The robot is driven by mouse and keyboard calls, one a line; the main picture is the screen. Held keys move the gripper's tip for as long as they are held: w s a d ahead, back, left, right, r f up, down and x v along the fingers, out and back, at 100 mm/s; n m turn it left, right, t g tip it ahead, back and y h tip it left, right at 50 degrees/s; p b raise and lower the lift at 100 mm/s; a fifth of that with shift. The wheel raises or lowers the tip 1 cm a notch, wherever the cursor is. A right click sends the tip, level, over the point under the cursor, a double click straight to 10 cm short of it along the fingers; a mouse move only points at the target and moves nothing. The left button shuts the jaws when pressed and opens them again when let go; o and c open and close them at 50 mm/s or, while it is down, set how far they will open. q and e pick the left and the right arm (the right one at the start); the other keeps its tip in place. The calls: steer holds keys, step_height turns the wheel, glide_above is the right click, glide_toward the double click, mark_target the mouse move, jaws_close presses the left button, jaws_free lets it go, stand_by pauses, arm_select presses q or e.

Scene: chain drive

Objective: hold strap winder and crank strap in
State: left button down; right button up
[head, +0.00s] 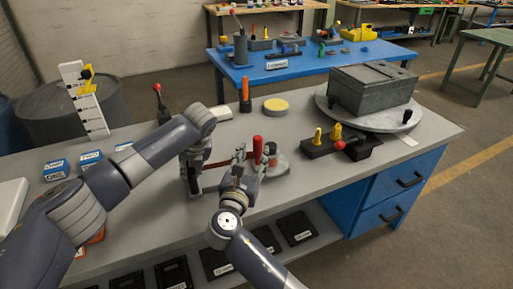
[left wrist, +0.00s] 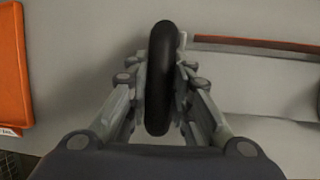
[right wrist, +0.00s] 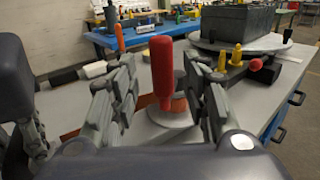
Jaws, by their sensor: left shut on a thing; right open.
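The strap winder (head: 281,166) is a grey rounded body on the bench with an upright red crank handle (head: 257,150). A reddish-brown strap (head: 213,187) runs left from it, and the strap also shows in the left wrist view (left wrist: 255,43). My left gripper (head: 190,182) is shut on a black rounded grip (left wrist: 160,78), seen between its fingers in the left wrist view. My right gripper (head: 254,166) is open, with the red handle (right wrist: 163,75) standing between its spread fingers in the right wrist view. Contact with the handle cannot be told.
A grey box (head: 372,90) sits on a round turntable (head: 331,105) at the right. A black block with yellow pegs and a red knob (head: 340,145) lies nearer. A yellow disc (head: 276,104), an orange-handled tool (head: 245,90) and a white scale (head: 84,98) stand behind and left.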

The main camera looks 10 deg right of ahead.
steer(key=v, duration=0.7)
steer(key=shift+r, duration=0.1)
steer(key=shift+c, duration=0.6)
